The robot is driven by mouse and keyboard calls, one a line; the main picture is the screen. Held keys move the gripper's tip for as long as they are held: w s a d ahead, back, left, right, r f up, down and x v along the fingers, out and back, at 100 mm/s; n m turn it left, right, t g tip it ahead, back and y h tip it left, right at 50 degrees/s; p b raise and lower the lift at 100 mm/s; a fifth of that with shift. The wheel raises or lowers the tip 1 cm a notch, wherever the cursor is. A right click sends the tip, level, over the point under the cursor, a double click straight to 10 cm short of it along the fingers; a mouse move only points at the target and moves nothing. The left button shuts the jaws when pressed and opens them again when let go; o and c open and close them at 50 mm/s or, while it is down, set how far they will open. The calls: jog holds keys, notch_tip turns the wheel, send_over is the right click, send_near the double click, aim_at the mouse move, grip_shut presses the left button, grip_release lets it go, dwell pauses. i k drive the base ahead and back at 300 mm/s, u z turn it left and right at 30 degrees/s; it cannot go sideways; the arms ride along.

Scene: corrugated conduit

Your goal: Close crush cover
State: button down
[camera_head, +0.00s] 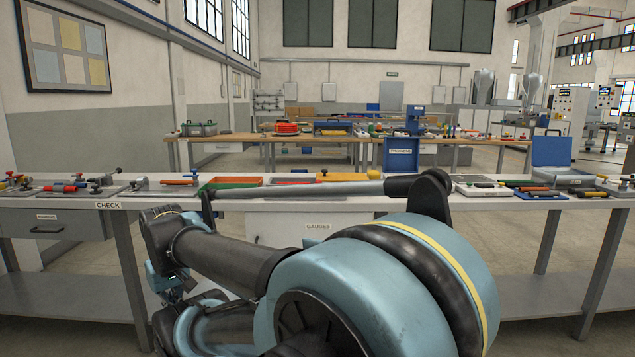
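I cannot make out which thing is the crush cover; no readable label names it. A blue box (402,156) with a white label stands open-fronted beyond the near bench. A blue upright lid or panel (551,151) stands over a grey case at the right end of the near bench. My arm fills the lower middle of the view, in front of the near bench. My gripper (176,287) seems to be the small dark and teal part at lower left, below the bench top. My arm links partly hide it, so its fingers are not clear.
The near bench (290,205) runs across the view, with hand tools and clamps (75,185) at left, green and orange trays (230,182) in the middle and tools at right. A wooden-topped bench (240,138) stands behind. Open floor shows between the benches.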

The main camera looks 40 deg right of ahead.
aim_at(324, 176)
jog(key=z, duration=1.7)
